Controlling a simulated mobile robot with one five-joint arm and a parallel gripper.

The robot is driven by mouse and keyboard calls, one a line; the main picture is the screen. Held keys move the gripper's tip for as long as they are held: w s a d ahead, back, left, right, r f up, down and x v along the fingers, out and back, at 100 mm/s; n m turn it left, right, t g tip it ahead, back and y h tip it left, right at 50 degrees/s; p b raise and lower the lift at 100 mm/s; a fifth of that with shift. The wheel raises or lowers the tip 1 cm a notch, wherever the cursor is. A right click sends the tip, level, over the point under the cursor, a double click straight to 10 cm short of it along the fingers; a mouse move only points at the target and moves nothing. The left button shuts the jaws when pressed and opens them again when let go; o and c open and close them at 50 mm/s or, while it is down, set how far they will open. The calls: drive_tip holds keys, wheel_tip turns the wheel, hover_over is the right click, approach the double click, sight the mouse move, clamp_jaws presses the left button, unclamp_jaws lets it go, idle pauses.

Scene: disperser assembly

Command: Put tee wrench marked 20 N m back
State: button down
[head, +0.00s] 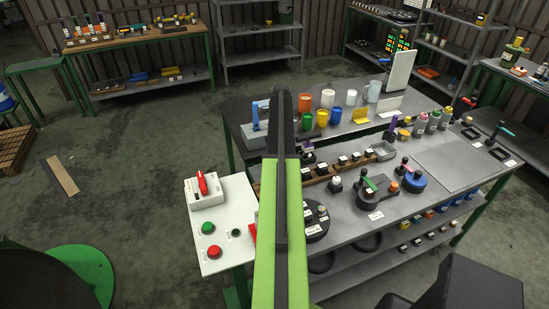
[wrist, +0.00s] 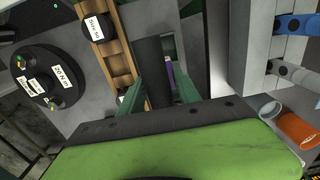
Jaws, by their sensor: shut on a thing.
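My gripper's two green fingers (wrist: 158,92) show in the wrist view, shut on a dark, thick bar-like piece (wrist: 154,62), which I take to be the tee wrench; no marking on it is readable. A narrow purple part (wrist: 169,75) shows beside it. In the head view my arm hides the gripper; a small purple and black piece (head: 307,146) shows just right of the arm. A round black holder (wrist: 38,70) has white labels, one reading 20 N m (wrist: 66,76). It also stands on the bench in the head view (head: 318,229), partly behind my arm.
A wooden rail (wrist: 116,56) with black labelled pieces runs beside the gripper. Coloured cups (head: 327,99) stand behind. A white control box (head: 205,190) is at left. The grey plate (head: 459,160) at right is clear.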

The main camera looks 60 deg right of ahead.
drive_tip(key=shift+w+a+f+b, duration=0.15)
drive_tip(key=shift+w+f, duration=0.2)
drive_tip(key=shift+w, duration=0.2)
drive_tip(key=shift+w+a+f+b, duration=0.15)
drive_tip(key=shift+w+f, duration=0.15)
drive_tip(key=shift+w, duration=0.25)
wheel_tip(320, 180, down, 4)
drive_tip(key=b, duration=0.4)
drive_tip(key=shift+f, duration=0.2)
drive_tip(key=shift+s+r, duration=0.1)
drive_tip(key=shift+r, duration=0.15)
drive_tip(key=shift+f, duration=0.25)
drive_tip(key=c, duration=0.9)
unclamp_jaws()
drive_tip(key=shift+r, duration=0.1)
drive_tip(key=shift+o, duration=0.2)
wheel_tip(320, 180, up, 13)
drive_tip(key=p, duration=1.2)
drive_tip(key=shift+f, duration=0.3)
